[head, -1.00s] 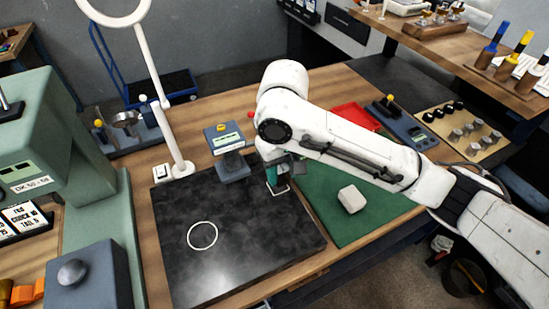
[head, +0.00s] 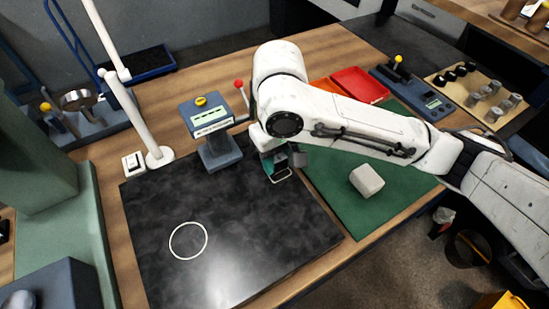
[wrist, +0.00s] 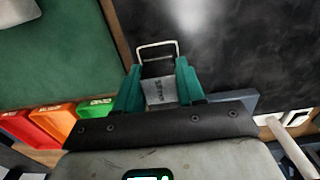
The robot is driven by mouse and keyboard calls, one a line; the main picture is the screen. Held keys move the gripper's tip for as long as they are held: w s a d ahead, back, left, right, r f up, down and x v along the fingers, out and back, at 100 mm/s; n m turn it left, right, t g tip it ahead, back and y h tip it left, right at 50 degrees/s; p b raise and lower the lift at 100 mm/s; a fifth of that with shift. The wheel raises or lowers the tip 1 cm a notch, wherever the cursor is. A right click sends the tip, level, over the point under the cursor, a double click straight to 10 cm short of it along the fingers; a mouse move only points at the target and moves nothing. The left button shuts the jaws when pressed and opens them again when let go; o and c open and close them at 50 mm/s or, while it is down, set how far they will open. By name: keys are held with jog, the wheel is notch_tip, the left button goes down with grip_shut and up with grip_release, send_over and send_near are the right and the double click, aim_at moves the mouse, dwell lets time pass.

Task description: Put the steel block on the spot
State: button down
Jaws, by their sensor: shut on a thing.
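My gripper (wrist: 159,68) has green fingers and is shut on a grey block (wrist: 160,92) with dark lettering, which I take for the steel block. A wire loop (wrist: 158,45) sticks out past its dark end. In the head view my gripper (head: 278,164) is over the far right part of the black plate (head: 250,245), and my arm hides most of the block. I cannot tell whether the block touches the plate. The spot is a white ring (head: 188,257) on the plate's left part, empty and well left of my gripper.
A pale block (head: 367,180) lies on the green mat (head: 345,215) to the right. A blue-grey gauge stand (head: 219,148) stands close left of my gripper. A white lamp post (head: 135,115) rises at the plate's back left corner. The plate is clear between gripper and ring.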

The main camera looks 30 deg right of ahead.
jog(key=shift+f, duration=0.2)
jog(key=shift+f, duration=0.15)
jog(key=c, duration=0.7)
grip_release()
notch_tip(320, 180, up, 12)
jog(key=shift+r+p, duration=0.15)
jog(key=shift+p, duration=0.7)
